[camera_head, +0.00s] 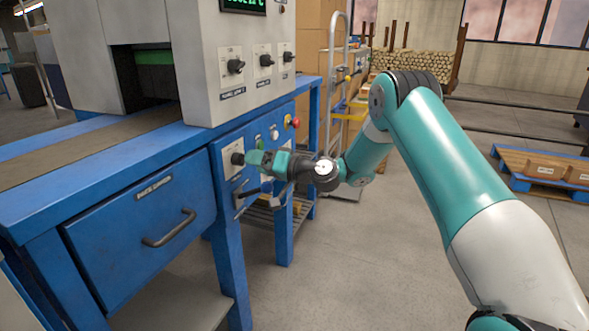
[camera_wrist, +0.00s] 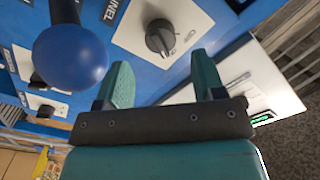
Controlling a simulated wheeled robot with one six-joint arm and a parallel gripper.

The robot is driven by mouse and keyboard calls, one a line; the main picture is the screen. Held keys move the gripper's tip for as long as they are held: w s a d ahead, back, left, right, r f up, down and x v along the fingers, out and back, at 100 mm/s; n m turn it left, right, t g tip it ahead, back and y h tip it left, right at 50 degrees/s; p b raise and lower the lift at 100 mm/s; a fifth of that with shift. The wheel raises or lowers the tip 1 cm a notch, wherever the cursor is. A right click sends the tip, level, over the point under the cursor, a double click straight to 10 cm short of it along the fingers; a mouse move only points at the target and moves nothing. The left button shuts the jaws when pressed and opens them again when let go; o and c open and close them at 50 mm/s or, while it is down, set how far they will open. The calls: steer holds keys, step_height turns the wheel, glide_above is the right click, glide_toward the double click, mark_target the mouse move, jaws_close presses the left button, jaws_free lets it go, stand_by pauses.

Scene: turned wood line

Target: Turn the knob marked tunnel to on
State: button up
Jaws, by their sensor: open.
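A dark round knob (camera_wrist: 160,38) sits on a white plate on the blue panel in the wrist view. A label ending in "NNEL" (camera_wrist: 115,9) is beside the plate, partly cut off by the frame edge. The knob also shows at the lower blue panel in the head view (camera_head: 237,158). My gripper (camera_wrist: 161,62) is open, its two fingers apart and pointing at the knob, which lies just beyond the fingertips. Nothing is between them. In the head view my gripper (camera_head: 252,159) is close in front of the knob. I cannot read its setting.
A blue ball handle (camera_wrist: 70,55) stands out close beside my gripper in the wrist view. More knobs (camera_head: 236,66) sit on the white upper panel. A red button (camera_head: 295,122) is right of the knob.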

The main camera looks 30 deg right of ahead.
steer(key=b+v, duration=0.6)
steer(key=v, duration=0.7)
